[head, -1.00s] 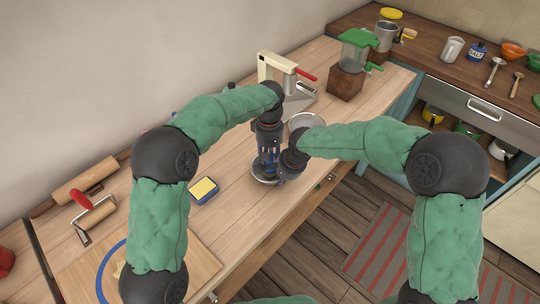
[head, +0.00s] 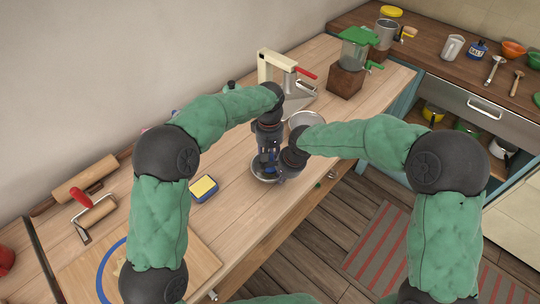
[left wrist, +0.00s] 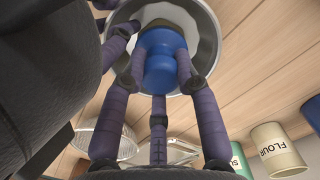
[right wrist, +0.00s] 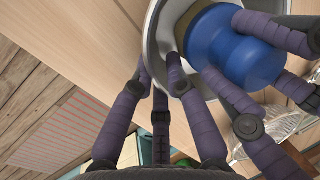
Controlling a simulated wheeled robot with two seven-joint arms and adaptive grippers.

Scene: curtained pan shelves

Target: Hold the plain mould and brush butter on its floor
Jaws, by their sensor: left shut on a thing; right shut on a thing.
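The plain mould (head: 256,176) is a round, smooth-walled metal pan low over the worktop, partly hidden by my grippers in the head view. My right gripper (head: 287,168) is shut on its rim, which the right wrist view shows between the fingers (right wrist: 160,85). My left gripper (head: 268,158) is shut on a thick blue brush (left wrist: 160,62), upright over the mould. In the left wrist view the mould's wall (left wrist: 205,30) surrounds the brush's end. I cannot tell whether the bristles touch the floor.
A yellow and blue sponge (head: 204,188) lies to the left. A round dish (head: 305,119) stands just behind my right arm, near a metal stand with a red handle (head: 306,72). A rolling pin (head: 86,180) lies at far left. The worktop's front edge is close on the right.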

